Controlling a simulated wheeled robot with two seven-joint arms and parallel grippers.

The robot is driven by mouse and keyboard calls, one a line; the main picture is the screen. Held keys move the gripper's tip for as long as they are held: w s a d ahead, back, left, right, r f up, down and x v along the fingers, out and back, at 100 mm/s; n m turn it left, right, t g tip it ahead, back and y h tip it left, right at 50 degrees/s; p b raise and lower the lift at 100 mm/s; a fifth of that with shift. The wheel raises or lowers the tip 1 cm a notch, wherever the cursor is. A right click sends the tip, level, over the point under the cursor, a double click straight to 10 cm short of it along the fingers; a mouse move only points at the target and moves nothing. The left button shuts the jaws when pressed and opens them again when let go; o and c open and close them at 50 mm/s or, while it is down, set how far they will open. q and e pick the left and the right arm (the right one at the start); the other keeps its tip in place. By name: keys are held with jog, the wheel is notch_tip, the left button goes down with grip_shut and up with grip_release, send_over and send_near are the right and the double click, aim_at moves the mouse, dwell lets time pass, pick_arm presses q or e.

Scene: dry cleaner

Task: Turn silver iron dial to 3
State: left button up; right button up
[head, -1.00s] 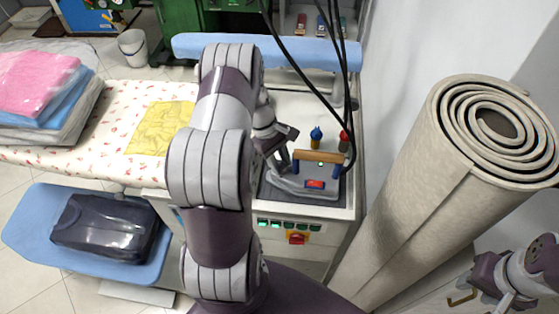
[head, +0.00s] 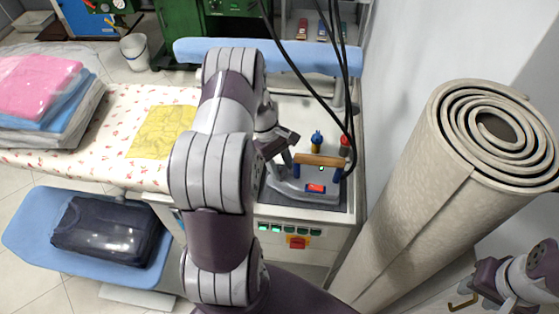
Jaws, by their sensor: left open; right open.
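The silver iron (head: 290,187) rests on a dark pad on the ironing unit. It has a wooden handle (head: 320,160) on blue posts and a red and blue piece on its near side. I cannot make out dial markings or a setting. My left gripper (head: 281,158) is open, just left of the handle and above the iron's left part. Its fingers are partly hidden by my arm, and I cannot tell whether they touch the iron. My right gripper (head: 487,293) is open at the lower right, far from the iron and partly cut off.
A blue-topped bottle (head: 317,141) and a red one (head: 345,146) stand behind the iron, with black hoses (head: 310,85) hanging above. A yellow cloth (head: 163,132) lies on the board to the left. A large rolled carpet (head: 430,205) stands on the right.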

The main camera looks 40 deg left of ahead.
aim_at(283, 169)
pick_arm(q)
jog(key=shift+a+r, duration=0.15)
jog(key=shift+r, duration=0.1)
jog(key=v, duration=0.3)
jog(key=shift+w+r, duration=0.1)
jog(key=shift+r, duration=0.2)
jog(key=p+v, duration=0.6)
jog(key=v, duration=0.2)
jog(key=shift+r, duration=0.25)
jog(key=shift+a, duration=0.1)
